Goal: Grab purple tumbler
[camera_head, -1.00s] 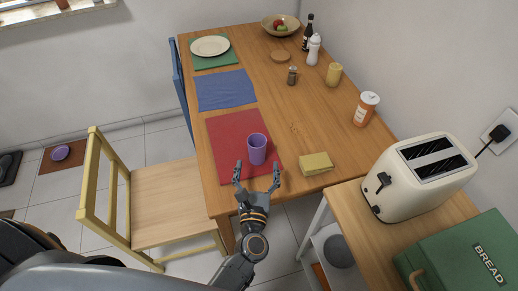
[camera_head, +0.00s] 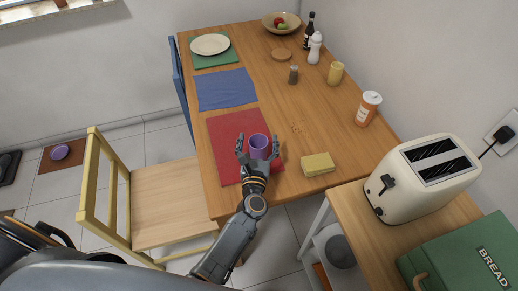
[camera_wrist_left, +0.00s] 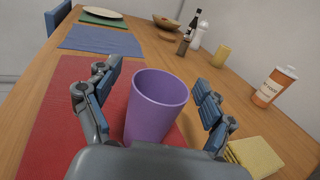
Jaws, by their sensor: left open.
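The purple tumbler (camera_head: 258,142) stands upright on the red placemat (camera_head: 228,160) near the front of the wooden table. My left gripper (camera_head: 258,146) is open, with one finger on each side of the tumbler. In the left wrist view the tumbler (camera_wrist_left: 156,105) sits between the two open fingers (camera_wrist_left: 152,100), with a visible gap on both sides. Its lower part is partly hidden by my gripper's palm. My right gripper is not in view.
A yellow sponge (camera_head: 318,164) lies right of the placemat. An orange-and-white bottle (camera_head: 367,109) stands farther right. A cream toaster (camera_head: 424,178) and a green bread box (camera_head: 462,258) are at the lower right. A wooden chair (camera_head: 165,200) stands left of the table.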

